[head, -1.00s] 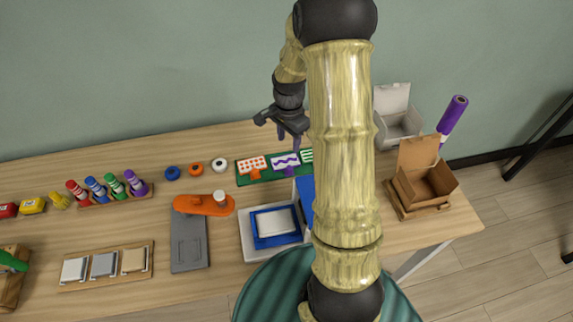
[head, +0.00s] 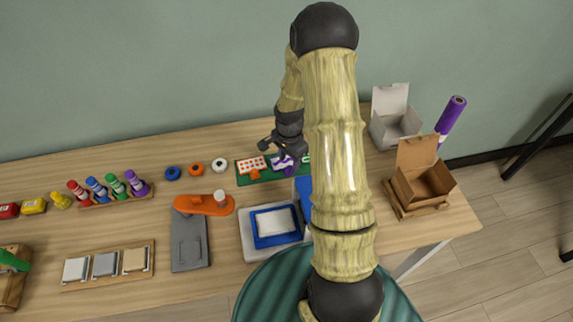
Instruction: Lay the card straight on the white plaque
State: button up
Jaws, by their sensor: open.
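Several patterned cards stand in a row on a green board: a red-dotted card (head: 252,165) with an orange tab, a purple-waved card (head: 278,162), and a green-striped one mostly hidden by my arm. My gripper (head: 287,165) is open, low over the purple-waved card, with its fingers around or just beside the card's purple tab; I cannot tell whether they touch it. A white plaque (head: 76,268) lies at the left of a wooden tray at the front left, far from my gripper, with nothing on it.
Grey and beige plaques (head: 134,260) share that tray. A grey plate with an orange tool (head: 203,206) and a white-and-blue framed press (head: 249,243) stand between. Markers (head: 115,187) stand at the back left. Open boxes (head: 426,185) are at the right.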

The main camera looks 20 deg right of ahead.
aim_at(290, 168)
jog(key=shift+f, duration=1.75)
jog(key=shift+w, duration=0.1)
jog(key=shift+a, duration=0.2)
jog(key=shift+c, duration=0.5)
jog(key=c, duration=0.3)
jog(key=shift+s+d, duration=0.25)
jog(key=shift+d, duration=0.05)
grip_shut()
